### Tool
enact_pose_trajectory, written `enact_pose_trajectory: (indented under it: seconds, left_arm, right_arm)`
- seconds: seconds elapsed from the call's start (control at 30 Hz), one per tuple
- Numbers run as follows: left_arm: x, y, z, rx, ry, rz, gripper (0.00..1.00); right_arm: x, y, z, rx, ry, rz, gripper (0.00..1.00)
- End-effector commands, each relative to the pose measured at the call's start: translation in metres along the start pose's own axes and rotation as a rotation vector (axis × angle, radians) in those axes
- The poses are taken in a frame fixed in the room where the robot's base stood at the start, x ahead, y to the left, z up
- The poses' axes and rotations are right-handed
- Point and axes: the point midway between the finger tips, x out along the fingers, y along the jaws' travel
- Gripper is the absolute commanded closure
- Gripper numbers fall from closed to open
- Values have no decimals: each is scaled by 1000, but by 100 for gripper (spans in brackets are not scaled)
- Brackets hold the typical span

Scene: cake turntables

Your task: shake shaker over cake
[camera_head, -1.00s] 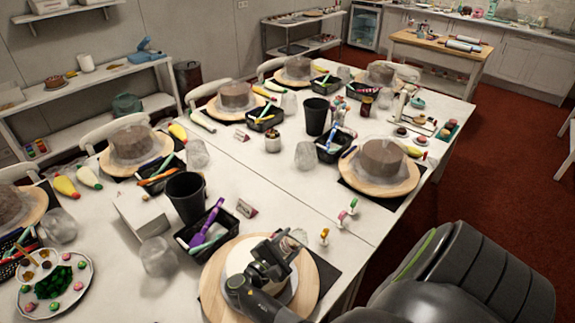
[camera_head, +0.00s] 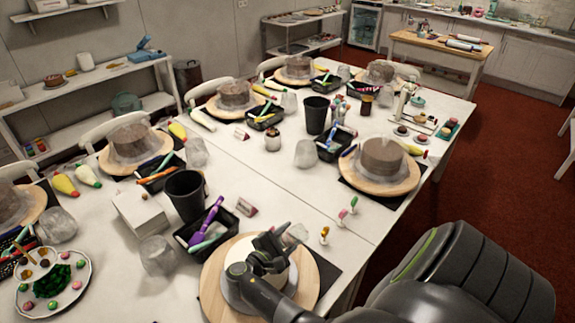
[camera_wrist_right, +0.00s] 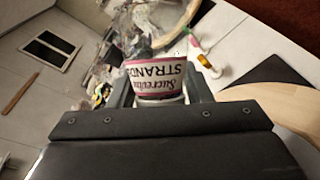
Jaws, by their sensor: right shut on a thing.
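My right gripper (camera_head: 270,246) is above the near round wooden turntable (camera_head: 212,284). A white cake (camera_head: 287,283) on that turntable is partly hidden beneath my gripper and wrist. In the right wrist view my right gripper (camera_wrist_right: 160,90) is shut on the shaker (camera_wrist_right: 156,76). The shaker's white and pink label reads upside down in that picture. In the head view my gripper mostly hides the shaker, and I cannot make out its tilt there. My left gripper is not in view.
A black tool basket (camera_head: 222,222) and a black cup (camera_head: 186,190) stand just beyond the turntable. Another turntable (camera_head: 361,182) with a brown cake is farther right.

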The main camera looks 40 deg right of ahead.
Motion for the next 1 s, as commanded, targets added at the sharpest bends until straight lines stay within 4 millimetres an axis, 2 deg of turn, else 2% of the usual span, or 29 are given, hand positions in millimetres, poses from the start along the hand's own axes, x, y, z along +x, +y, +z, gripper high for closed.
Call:
enact_pose_trajectory:
  seconds: [0.4, 0.63, 0.87, 1.0]
  left_arm:
    - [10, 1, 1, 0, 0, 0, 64]
    - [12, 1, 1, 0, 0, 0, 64]
    - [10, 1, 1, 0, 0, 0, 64]
    - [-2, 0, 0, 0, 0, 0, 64]
  right_arm:
    - [2, 11, -12, 3, 2, -1, 83]
    - [1, 14, -10, -64, -45, 30, 83]
    - [1, 15, -8, -64, -45, 30, 83]
    - [4, 18, 3, -64, -46, 30, 83]
